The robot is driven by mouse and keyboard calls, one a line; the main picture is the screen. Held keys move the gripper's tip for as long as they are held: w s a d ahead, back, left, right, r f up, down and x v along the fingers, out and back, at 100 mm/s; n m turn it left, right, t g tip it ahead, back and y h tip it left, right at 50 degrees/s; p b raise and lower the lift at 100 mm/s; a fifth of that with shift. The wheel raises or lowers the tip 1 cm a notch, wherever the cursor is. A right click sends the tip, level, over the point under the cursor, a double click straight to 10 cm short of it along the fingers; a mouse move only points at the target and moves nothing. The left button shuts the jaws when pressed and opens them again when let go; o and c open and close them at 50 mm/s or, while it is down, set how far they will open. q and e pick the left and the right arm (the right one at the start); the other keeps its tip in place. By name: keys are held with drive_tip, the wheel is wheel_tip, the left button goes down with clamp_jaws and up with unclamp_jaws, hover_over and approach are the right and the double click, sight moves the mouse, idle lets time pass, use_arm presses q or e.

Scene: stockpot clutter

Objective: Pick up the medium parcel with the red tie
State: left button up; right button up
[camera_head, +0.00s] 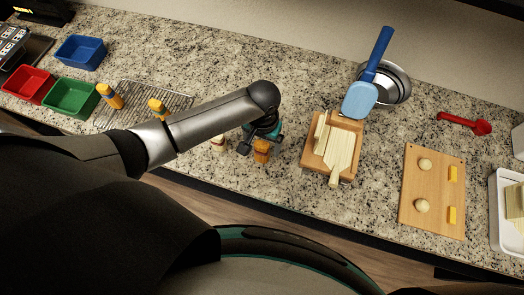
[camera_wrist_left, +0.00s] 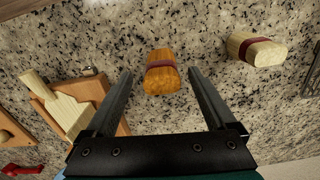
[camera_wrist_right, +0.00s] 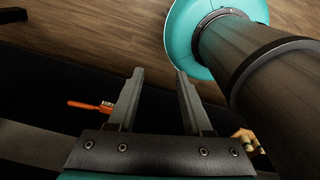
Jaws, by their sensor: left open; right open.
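An orange parcel with a dark red tie (camera_wrist_left: 162,72) stands on the granite counter; the head view shows it partly under my left gripper (camera_head: 261,152). My left gripper (camera_wrist_left: 160,74) is open and empty, its fingertips to either side of this parcel in the left wrist view. A pale cream parcel with a dark red tie (camera_wrist_left: 257,50) is apart from it, to the left in the head view (camera_head: 218,144). I cannot tell which is the medium size. My right gripper (camera_wrist_right: 160,72) is open and empty, away from the counter top, over dark surfaces and wooden floor.
A wire rack (camera_head: 135,92) at left bears two yellow-orange parcels (camera_head: 110,96). A wooden tray with pale pieces (camera_head: 348,125) is close right of the left gripper. Farther right are a metal bowl (camera_head: 397,84), blue spatula (camera_head: 361,97), board (camera_head: 432,190) and red spoon (camera_head: 465,123).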

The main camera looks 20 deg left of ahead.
sight(262, 153)
use_arm(q)
drive_tip(key=shift+a+f+b, duration=0.1)
drive_tip(key=shift+f+b, duration=0.45)
drive_tip(key=shift+f, duration=2.4)
clamp_jaws()
